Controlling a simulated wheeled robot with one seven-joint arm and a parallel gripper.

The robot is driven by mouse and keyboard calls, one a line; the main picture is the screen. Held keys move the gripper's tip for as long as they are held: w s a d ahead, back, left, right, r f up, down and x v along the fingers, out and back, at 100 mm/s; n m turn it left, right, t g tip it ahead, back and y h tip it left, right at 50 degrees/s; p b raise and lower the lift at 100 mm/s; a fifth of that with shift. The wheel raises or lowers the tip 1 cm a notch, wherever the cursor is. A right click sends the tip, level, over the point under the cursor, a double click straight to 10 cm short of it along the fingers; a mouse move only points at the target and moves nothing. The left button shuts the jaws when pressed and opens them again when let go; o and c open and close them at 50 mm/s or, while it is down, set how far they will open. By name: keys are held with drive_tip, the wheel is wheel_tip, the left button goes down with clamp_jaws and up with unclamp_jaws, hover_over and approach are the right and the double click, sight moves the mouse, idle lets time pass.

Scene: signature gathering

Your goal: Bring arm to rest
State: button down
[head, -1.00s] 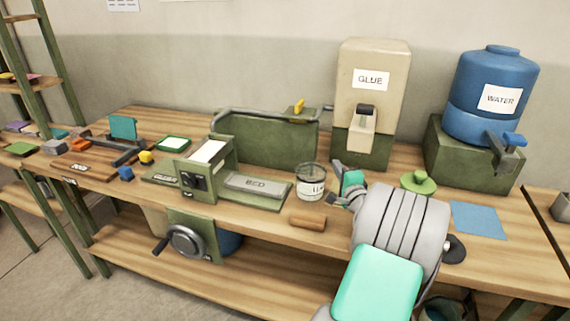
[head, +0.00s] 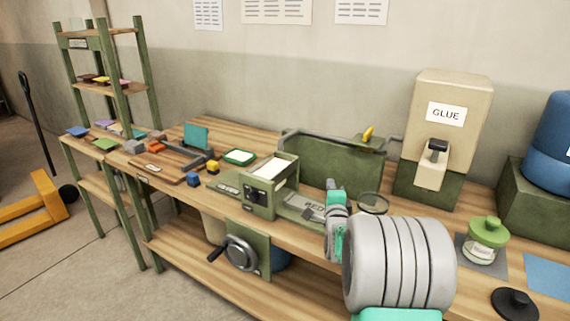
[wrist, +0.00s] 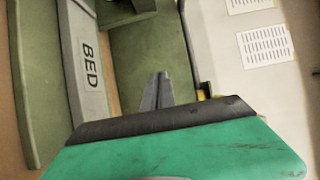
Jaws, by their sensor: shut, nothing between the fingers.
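My gripper (wrist: 157,88) is in the wrist view, its two grey fingers together and empty, above green metal beside the plate marked BED (wrist: 88,65). In the head view my arm reaches in from the lower right over the bench, with my wrist near the right end of the same BED plate (head: 305,205). The fingers show small and dark there. My grey arm link hides part of the bench front and most of an open jar (head: 373,201), of which the rim shows.
Close around my arm stand the green press (head: 270,188), the GLUE dispenser (head: 447,150), a green-lidded jar (head: 486,240), a black lid (head: 515,304) and the blue water tank (head: 557,140). A shelf rack (head: 103,75) and yellow pallet jack (head: 38,215) are left. Floor before the bench is clear.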

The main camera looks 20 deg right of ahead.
drive_tip(key=s+a+f+n+g+y+p, duration=0.1)
drive_tip(key=s+a+n+g+y, duration=0.2)
drive_tip(key=a+n, duration=0.4)
drive_tip(key=s+a+f+n+g+y, duration=0.1)
drive_tip(key=s+a+n+g+y, duration=0.2)
drive_tip(key=a, duration=0.7)
drive_tip(key=s+a+f+n+g, duration=0.1)
drive_tip(key=s+a+n+g, duration=0.1)
drive_tip(key=s, duration=0.5)
drive_tip(key=s+a+f+n+g+y, duration=0.1)
drive_tip(key=s+a+n+g, duration=0.1)
drive_tip(key=s+a+n, duration=0.3)
drive_tip(key=s+a+f+n+g+p, duration=0.1)
drive_tip(key=s+a+n+g, duration=0.2)
drive_tip(key=s+n, duration=0.3)
drive_tip(key=s, duration=0.4)
drive_tip(key=shift+s+a, duration=0.3)
